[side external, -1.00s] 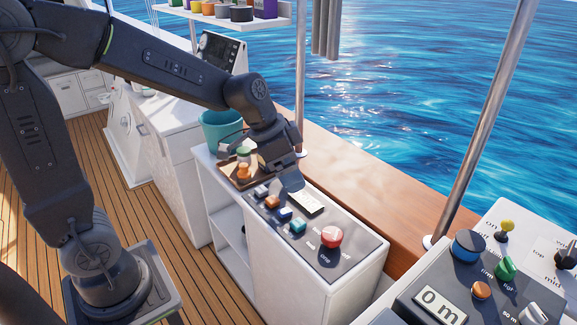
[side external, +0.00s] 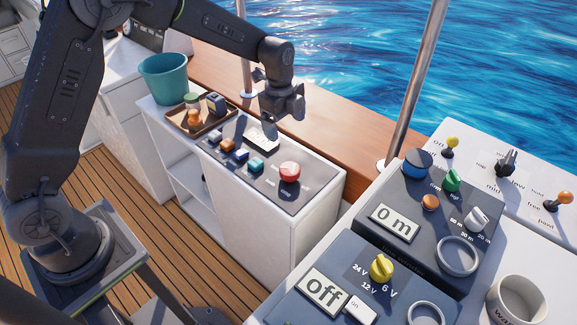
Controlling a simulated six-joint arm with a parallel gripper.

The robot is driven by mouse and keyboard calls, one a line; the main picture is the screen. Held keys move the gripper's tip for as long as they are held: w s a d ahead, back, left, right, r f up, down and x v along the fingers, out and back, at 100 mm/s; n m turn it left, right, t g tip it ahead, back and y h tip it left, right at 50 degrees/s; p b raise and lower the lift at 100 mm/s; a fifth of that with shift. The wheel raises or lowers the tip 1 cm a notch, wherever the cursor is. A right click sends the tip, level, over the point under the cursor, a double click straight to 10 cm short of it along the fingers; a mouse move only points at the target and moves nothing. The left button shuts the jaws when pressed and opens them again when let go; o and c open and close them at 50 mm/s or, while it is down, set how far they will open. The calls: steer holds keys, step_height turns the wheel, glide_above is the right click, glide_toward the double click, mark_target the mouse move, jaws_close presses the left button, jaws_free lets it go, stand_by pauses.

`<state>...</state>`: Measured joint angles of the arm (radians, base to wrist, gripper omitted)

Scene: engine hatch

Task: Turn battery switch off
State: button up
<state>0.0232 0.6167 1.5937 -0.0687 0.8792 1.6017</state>
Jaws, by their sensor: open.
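A dark control panel (side external: 268,166) lies on top of a white cabinet. It carries a red round knob (side external: 289,172) at its right end, a row of small switches in blue, orange and teal (side external: 241,154), and a pale label or display (side external: 263,137). The small print is too blurred to tell which control is the battery switch. Nearer the camera, a dark unit has a display reading "off" (side external: 323,291), a white "on" button (side external: 360,309) and a yellow knob (side external: 381,268) marked 24 V, 12 V, 6 V. My gripper (side external: 284,112) is open and empty, pointing down above the panel's back edge.
A brown tray (side external: 181,120) with small items and a teal bucket (side external: 164,78) stand left of the panel. A metal post (side external: 412,85) rises to the right. Another console reads "0 m" (side external: 394,223). A white mug (side external: 516,301) stands at the lower right.

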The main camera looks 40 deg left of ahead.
mark_target(290, 168)
steer(key=f+m, duration=0.1)
steer(key=f, duration=0.4)
steer(key=w+f, duration=0.1)
steer(key=f, duration=0.5)
steer(key=w+f+m, duration=0.1)
steer(key=f, duration=0.5)
steer(key=shift+f+m+g+y, duration=0.2)
steer(key=shift+m+g+y, duration=0.1)
steer(key=shift+c, duration=0.2)
steer(key=c, duration=0.9)
